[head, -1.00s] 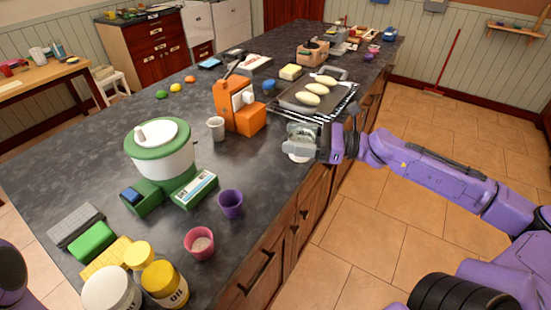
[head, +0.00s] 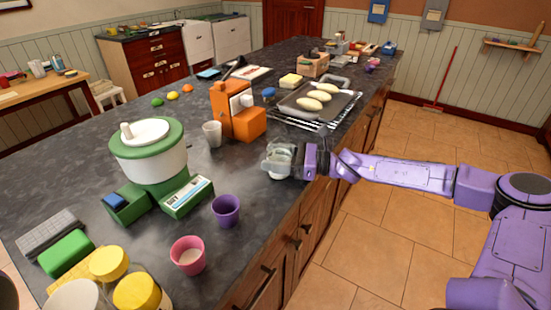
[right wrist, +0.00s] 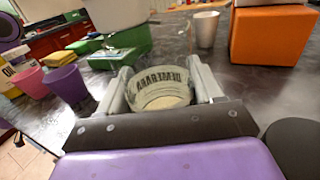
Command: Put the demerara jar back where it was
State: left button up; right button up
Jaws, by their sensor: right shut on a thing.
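The demerara jar (right wrist: 162,92) is a clear glass jar with a dark label and pale contents. It sits between both fingers of my right gripper (right wrist: 160,88), which is shut on it. In the head view the jar (head: 279,163) shows at the front edge of the counter, partly hidden by the grey fingers of my right gripper (head: 282,161). It looks about upright. I cannot tell whether it touches the counter or hangs just above it. My left gripper is not in view.
The dark counter (head: 75,165) carries an orange machine (head: 236,110), a white cup (head: 212,134), a green-and-white mixer (head: 150,160), a purple cup (head: 226,211) and a pink cup (head: 188,255). A tray of loaves (head: 318,104) lies behind the jar.

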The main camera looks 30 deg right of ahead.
jog(key=shift+f, duration=0.15)
jog(key=o, duration=1.1)
jog(key=shift+o, duration=0.2)
jog(key=shift+d+r, duration=0.15)
jog(key=shift+r, duration=0.15)
jog(key=p+v, duration=0.4)
jog(key=v, duration=0.7)
jog(key=shift+s+d, duration=0.2)
jog(key=shift+s, duration=0.1)
